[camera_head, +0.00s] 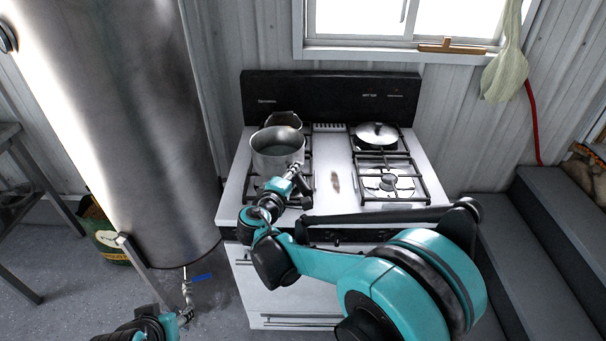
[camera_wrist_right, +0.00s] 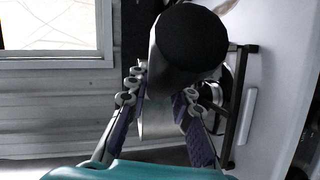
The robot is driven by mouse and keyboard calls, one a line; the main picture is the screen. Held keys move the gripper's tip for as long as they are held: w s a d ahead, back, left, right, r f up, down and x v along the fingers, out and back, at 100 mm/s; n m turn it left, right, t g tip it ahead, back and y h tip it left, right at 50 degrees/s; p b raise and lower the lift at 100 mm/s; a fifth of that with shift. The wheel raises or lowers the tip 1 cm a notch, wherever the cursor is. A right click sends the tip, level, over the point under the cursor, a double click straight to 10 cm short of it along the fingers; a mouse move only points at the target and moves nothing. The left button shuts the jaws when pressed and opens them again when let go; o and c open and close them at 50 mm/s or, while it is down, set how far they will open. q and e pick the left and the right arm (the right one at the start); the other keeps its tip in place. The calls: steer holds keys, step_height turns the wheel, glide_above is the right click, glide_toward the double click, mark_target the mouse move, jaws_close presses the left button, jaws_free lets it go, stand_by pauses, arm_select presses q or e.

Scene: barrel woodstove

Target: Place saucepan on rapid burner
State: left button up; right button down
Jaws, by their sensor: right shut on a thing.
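A grey metal saucepan (camera_head: 278,152) is at the left side of the stove, over the left burners. I cannot tell whether its base touches the grate. My right gripper (camera_head: 298,180) is at its front right and is shut on its handle. In the right wrist view the dark round handle (camera_wrist_right: 188,45) shows large between the fingers of the gripper (camera_wrist_right: 158,98). The front right burner (camera_head: 388,183) is bare under its black grate. Nothing labels a rapid burner.
Another pot (camera_head: 284,119) stands behind the saucepan. A lidded pan (camera_head: 376,134) is on the back right burner. A large metal cylinder (camera_head: 120,120) stands left of the stove; dark steps (camera_head: 555,215) are at the right.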

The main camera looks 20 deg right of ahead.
step_height(320, 180, down, 4)
steer(key=shift+r+b, duration=0.15)
steer(key=shift+b, duration=0.75)
steer(key=c, duration=1.8)
jaws_free()
steer(key=o, duration=0.5)
steer(key=shift+s, duration=0.1)
